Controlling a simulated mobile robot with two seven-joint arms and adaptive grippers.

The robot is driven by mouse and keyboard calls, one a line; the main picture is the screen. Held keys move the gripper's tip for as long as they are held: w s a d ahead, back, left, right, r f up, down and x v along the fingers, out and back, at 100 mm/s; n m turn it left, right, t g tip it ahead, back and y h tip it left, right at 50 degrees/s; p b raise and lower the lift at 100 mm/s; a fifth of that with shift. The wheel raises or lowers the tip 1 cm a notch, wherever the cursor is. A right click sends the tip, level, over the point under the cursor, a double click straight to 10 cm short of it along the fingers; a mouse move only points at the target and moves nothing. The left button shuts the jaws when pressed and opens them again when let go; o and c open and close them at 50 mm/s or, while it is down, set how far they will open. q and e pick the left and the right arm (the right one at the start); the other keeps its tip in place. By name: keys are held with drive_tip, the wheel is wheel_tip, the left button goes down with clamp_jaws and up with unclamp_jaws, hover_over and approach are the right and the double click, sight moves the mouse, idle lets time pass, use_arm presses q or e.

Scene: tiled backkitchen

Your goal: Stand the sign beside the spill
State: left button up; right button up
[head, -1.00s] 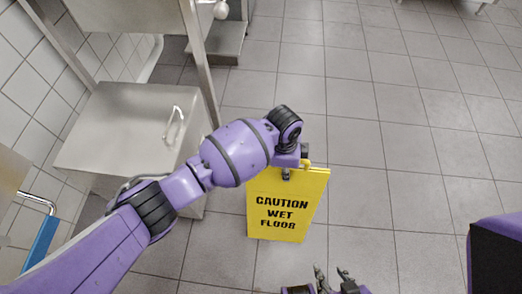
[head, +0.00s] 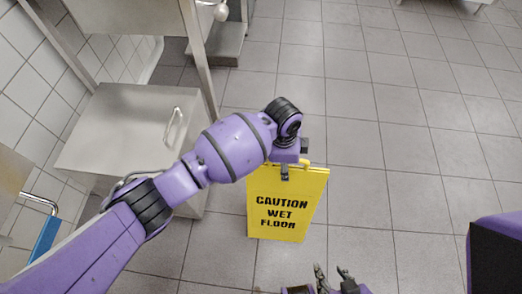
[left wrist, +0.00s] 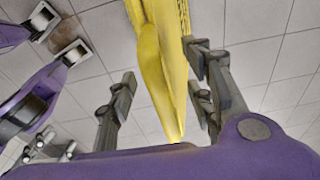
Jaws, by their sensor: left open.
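The yellow caution sign (head: 287,205) stands upright on the tiled floor in the head view, its lettered face towards me. My left gripper (head: 290,170) is over the sign's top edge, largely hidden by its own arm. In the left wrist view, the fingers of my left gripper (left wrist: 163,78) are apart, with the yellow sign (left wrist: 160,60) between them. My right gripper (head: 331,272) is open and empty at the bottom edge of the head view. I cannot make out a spill clearly; a brownish patch (left wrist: 32,106) shows on the floor in the left wrist view.
A steel cabinet (head: 115,130) with a handle stands left of the sign. Steel shelving (head: 160,18) is at the upper left, by the tiled wall (head: 20,85). A blue object (head: 42,240) is at the lower left. The floor (head: 420,120) to the right is clear.

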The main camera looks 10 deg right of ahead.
use_arm(q)
drive_tip(key=r, duration=0.3)
drive_tip(key=r+p, duration=0.1)
drive_tip(key=r, duration=0.2)
drive_tip(key=a+r, duration=0.1)
drive_tip(key=r, duration=0.2)
drive_tip(key=shift+w, duration=0.2)
